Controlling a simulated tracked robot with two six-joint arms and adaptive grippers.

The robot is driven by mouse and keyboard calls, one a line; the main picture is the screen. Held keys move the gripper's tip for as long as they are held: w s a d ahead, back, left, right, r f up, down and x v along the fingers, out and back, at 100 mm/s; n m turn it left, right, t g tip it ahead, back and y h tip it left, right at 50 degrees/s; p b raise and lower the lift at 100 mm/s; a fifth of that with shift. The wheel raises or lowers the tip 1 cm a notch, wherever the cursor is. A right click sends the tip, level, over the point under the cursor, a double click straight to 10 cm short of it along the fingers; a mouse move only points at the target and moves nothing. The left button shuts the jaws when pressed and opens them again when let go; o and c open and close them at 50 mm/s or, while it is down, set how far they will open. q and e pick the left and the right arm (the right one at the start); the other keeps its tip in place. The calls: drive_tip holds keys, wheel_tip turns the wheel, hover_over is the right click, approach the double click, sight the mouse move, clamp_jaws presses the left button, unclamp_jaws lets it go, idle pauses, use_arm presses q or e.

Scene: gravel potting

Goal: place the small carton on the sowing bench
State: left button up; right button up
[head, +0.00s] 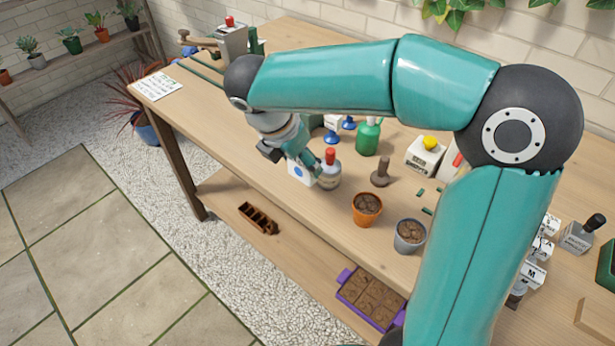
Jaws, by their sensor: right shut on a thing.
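A small white carton with a blue dot (300,173) is at the front edge of the wooden sowing bench (225,122). My right gripper (305,160) reaches down over the bench from above and is shut on this carton. Part of the carton is hidden behind the fingers. I cannot tell whether its base touches the bench top. My left gripper is not in view.
A grey bottle with a red cap (329,172) stands close right of the carton. The bench's left part is mostly clear.

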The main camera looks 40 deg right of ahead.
sight(298, 175)
drive_tip(key=shift+f+b, duration=0.5)
drive_tip(key=shift+f, duration=2.2)
drive_tip(key=shift+f, duration=0.1)
drive_tip(key=o, duration=1.1)
drive_tip(key=shift+o, duration=0.2)
